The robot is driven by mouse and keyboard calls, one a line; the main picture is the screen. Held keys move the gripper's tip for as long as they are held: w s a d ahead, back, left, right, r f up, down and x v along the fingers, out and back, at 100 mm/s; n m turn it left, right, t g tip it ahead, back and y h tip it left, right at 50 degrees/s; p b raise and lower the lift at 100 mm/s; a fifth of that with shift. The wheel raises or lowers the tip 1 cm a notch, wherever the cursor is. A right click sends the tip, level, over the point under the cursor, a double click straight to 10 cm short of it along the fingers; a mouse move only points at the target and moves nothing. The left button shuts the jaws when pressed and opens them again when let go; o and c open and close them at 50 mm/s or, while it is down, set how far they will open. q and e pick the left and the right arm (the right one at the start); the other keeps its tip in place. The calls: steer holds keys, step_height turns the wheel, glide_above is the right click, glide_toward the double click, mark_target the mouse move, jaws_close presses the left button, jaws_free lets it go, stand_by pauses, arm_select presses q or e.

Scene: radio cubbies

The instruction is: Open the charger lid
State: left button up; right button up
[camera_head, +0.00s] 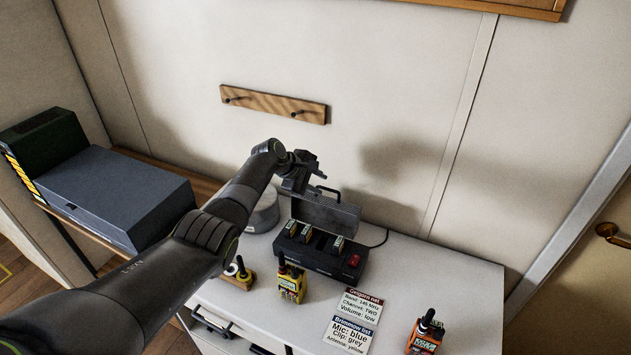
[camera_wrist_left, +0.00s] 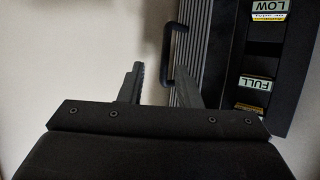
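The charger (camera_head: 322,258) is a dark box on the white counter, with a red switch and several labelled batteries in its slots. Its grey lid (camera_head: 325,214) stands raised at the back, with a black handle (camera_head: 325,190) on its upper edge. My left gripper (camera_head: 303,182) is above and just left of the lid, near the handle. In the left wrist view its two fingers (camera_wrist_left: 160,88) are apart, with the handle (camera_wrist_left: 172,55) showing between and beyond them. I cannot tell whether a finger touches the lid (camera_wrist_left: 195,35). My right gripper is not in view.
A yellow radio (camera_head: 292,283) and an orange radio (camera_head: 426,333) stand on the counter (camera_head: 455,275), with two printed cards (camera_head: 348,335) between them. A round grey container (camera_head: 264,213) is left of the charger. A wooden peg rail (camera_head: 273,104) is on the wall.

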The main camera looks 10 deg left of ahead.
arm_select(q)
steer(key=shift+p+v, duration=0.35)
steer(key=shift+v, duration=0.45)
steer(key=b+v, duration=0.1)
steer(key=v, duration=1.4)
steer(key=shift+s+a+r+b, duration=0.2)
steer(key=shift+s+a+b, duration=0.05)
steer(key=shift+s+b, duration=0.05)
steer(key=shift+c, duration=0.4)
